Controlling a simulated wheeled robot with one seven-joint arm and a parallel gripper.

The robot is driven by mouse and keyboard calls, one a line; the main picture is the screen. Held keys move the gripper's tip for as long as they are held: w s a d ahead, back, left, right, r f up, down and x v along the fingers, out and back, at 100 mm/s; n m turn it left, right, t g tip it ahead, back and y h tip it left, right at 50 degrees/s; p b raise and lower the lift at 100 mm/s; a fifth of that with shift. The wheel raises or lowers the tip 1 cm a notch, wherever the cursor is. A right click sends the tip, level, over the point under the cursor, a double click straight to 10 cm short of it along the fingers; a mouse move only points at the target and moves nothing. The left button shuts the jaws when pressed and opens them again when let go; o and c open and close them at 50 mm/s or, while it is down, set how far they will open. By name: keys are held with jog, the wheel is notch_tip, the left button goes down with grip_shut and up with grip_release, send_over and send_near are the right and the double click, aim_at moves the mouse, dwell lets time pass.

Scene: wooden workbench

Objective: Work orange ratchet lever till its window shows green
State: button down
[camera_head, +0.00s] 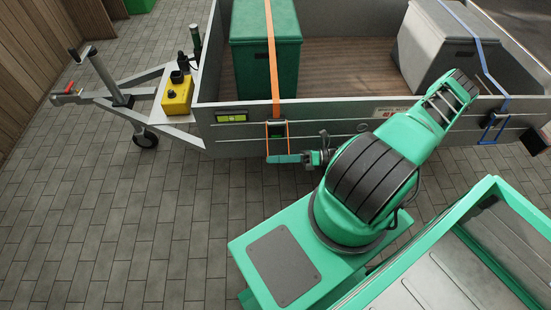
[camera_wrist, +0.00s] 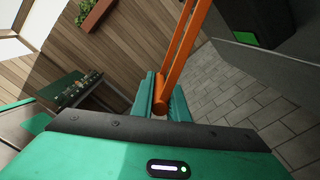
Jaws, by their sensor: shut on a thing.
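An orange strap (camera_head: 270,45) runs over a green box and down the trailer's side wall to an orange-framed ratchet (camera_head: 277,123). My gripper (camera_head: 275,158) is at the lower end of this ratchet, reaching in from the right. In the wrist view my gripper (camera_wrist: 161,97) is shut on the orange lever (camera_wrist: 160,88), with a green finger on each side. Orange bars (camera_wrist: 185,50) rise from there to the upper right. The ratchet's middle looks dark, and I cannot read a window's colour there.
The trailer (camera_head: 340,130) carries the green box (camera_head: 258,58) and a grey box (camera_head: 428,50) under a blue strap. A blue ratchet (camera_head: 491,128) hangs farther right. A yellow box (camera_head: 178,94) sits on the drawbar. Paved floor (camera_head: 130,220) is clear at left.

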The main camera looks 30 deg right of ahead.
jog(key=c, duration=1.7)
grip_release()
jog(key=shift+w, duration=0.15)
jog(key=v, duration=1.1)
